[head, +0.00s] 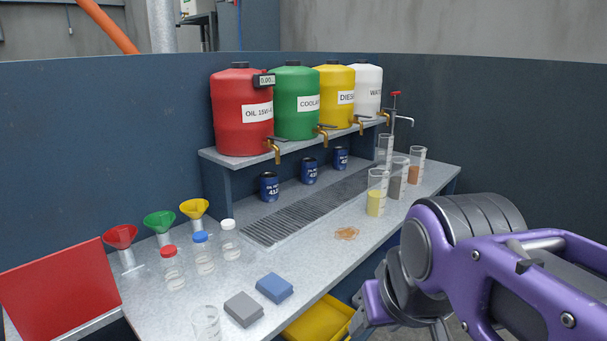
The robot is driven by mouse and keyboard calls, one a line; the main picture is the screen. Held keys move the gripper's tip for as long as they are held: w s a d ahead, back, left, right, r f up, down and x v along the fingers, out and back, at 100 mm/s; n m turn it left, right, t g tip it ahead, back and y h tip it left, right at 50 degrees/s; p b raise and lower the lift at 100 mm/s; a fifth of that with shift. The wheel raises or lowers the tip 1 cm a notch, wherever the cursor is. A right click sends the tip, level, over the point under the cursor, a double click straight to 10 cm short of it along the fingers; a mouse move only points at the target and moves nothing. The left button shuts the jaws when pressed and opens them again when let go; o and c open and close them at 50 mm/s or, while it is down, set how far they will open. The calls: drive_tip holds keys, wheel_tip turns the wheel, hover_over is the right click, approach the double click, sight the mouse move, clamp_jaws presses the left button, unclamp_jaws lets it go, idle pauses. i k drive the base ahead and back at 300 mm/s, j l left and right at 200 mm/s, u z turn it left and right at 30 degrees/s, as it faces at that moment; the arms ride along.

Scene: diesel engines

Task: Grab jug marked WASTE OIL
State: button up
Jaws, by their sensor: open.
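I see no jug with a readable WASTE OIL label in the head view.
The grey bench (305,245) holds small blue cans (269,188), funnels (160,225), capped bottles (203,256), folded cloths (274,288), and a brown spill (346,233). A yellow bin (318,322) sits below the front edge. A red panel (62,292) stands at left.

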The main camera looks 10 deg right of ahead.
sight(400, 166)
drive_tip(key=i+l, duration=0.25)
drive_tip(key=i+l+u, duration=0.1)
drive_tip(key=l, duration=0.35)
drive_tip(key=i+l, duration=0.3)
drive_tip(key=i+l+u, duration=0.15)
drive_tip(key=l, duration=0.3)
drive_tip(key=i+l, duration=0.3)
drive_tip(key=i+l+u, duration=0.1)
drive_tip(key=l, duration=0.35)
drive_tip(key=i+l, duration=0.25)
drive_tip(key=l, duration=0.15)
drive_tip(key=i+l+u, duration=0.1)
drive_tip(key=l, duration=0.35)
drive_tip(key=i, duration=0.1)
